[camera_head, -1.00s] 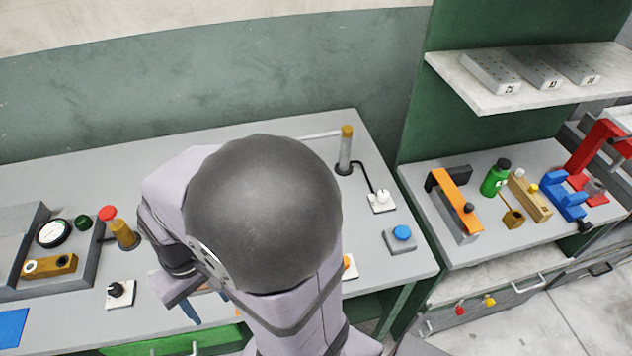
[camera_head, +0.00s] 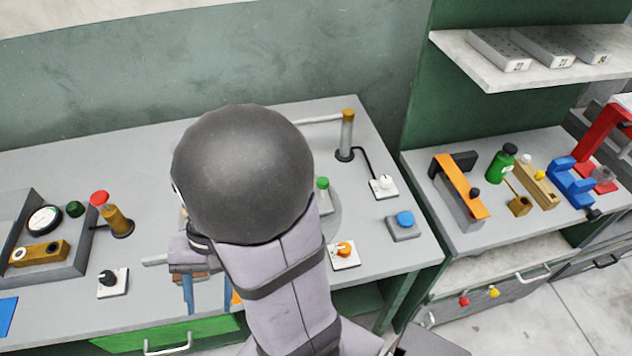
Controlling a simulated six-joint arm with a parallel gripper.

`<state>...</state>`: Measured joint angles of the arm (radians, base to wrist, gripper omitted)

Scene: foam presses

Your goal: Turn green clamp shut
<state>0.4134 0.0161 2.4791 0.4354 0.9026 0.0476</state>
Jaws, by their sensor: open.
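A green-topped part (camera_head: 322,184) stands on a small grey block to the right of my arm in the head view. It may be the green clamp, and my arm hides what lies to its left. A small dark green knob (camera_head: 75,208) also shows at the back of the grey tray on the left. My gripper (camera_head: 208,296) hangs over the front of the table, left of the green-topped part and apart from it. Its two blue fingers point down and are spread, with no object seen between them.
A white block with an orange knob (camera_head: 344,252), a blue button (camera_head: 405,219) and a white knob (camera_head: 383,184) are on the right of the table. A red-topped brass post (camera_head: 117,220) and a black knob (camera_head: 110,281) are on the left.

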